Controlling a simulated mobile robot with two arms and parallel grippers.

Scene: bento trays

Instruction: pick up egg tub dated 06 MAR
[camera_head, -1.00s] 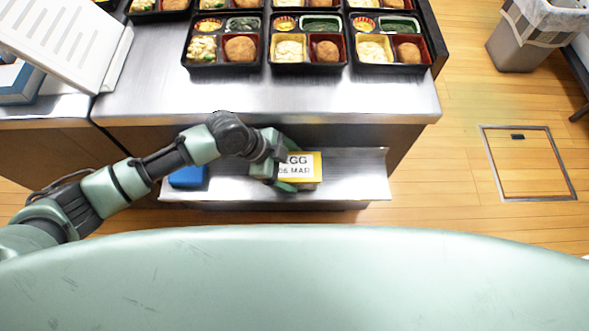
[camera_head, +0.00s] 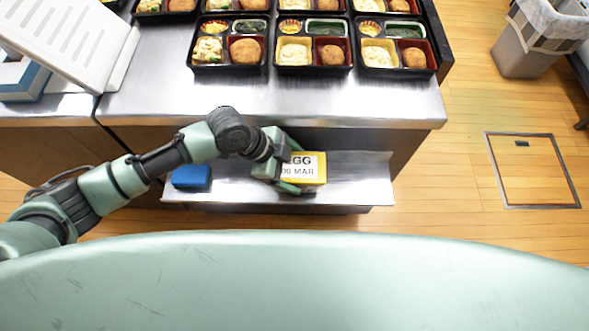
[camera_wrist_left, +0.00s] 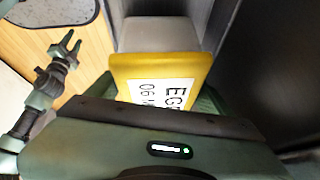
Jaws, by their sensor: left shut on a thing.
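The egg tub (camera_head: 318,170) is yellow with a white label reading "EGG" and "06 MAR". It is over the low steel shelf in front of the counter in the head view. My left gripper (camera_head: 284,172) is shut on its left part, and a finger crosses the label's left edge. In the left wrist view the tub (camera_wrist_left: 158,66) sits upright between the fingers, its lower part hidden by the gripper. I cannot tell whether it touches the shelf. My right gripper (camera_wrist_left: 66,44) shows small in the left wrist view, its fingers apart and empty.
The steel shelf (camera_head: 357,181) also holds a blue block (camera_head: 191,177) at its left. A bin (camera_head: 522,53) stands on the floor at right.

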